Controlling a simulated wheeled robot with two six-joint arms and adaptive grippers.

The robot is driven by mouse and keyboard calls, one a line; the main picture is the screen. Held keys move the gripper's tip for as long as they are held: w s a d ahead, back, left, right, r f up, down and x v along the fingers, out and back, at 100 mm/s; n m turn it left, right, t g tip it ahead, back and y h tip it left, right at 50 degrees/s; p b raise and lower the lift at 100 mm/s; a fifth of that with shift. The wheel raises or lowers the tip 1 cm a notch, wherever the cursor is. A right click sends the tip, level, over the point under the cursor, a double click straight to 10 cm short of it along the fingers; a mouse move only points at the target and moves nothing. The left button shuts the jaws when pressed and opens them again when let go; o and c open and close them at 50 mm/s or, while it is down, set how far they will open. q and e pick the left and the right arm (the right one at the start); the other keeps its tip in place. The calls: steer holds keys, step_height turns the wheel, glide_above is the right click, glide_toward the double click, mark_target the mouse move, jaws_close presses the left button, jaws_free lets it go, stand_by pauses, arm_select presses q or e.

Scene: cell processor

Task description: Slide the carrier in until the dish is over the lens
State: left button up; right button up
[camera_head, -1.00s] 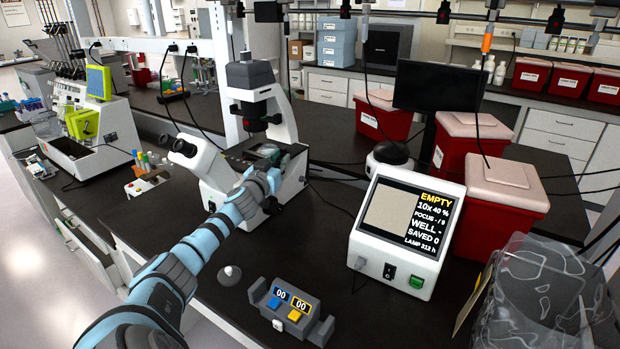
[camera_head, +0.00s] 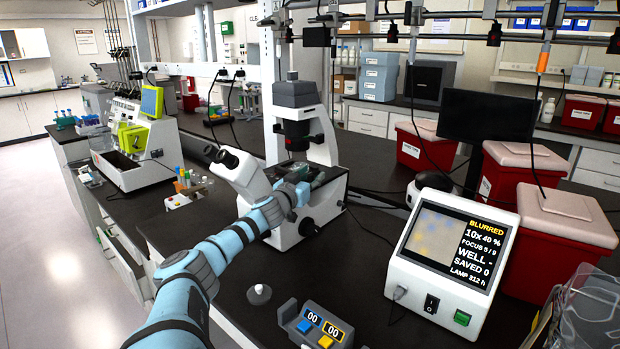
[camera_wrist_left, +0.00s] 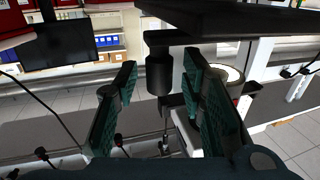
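The microscope (camera_head: 237,170) stands on the black bench, and its dark stage (camera_head: 335,186) is partly hidden by my left gripper (camera_head: 301,190). A clear, greenish piece shows on the stage behind the gripper; I cannot tell carrier from dish there, and the lens under it is hidden. My left gripper is at the stage's near edge. In the left wrist view its two green-padded fingers (camera_wrist_left: 158,108) stand apart, with nothing clearly held between them. The screen box (camera_head: 439,238) reads BLURRED, focus 5/9, WELL -, with soft yellow and blue blotches. My right gripper is out of view.
A tube rack (camera_head: 187,190) stands left of the microscope. Red lidded bins (camera_head: 553,240) stand to the right. Some bench in front of the microscope is clear.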

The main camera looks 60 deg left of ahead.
arm_select(q)
step_height(320, 180, up, 10)
steer(key=shift+r, duration=0.1)
stand_by(0.6)
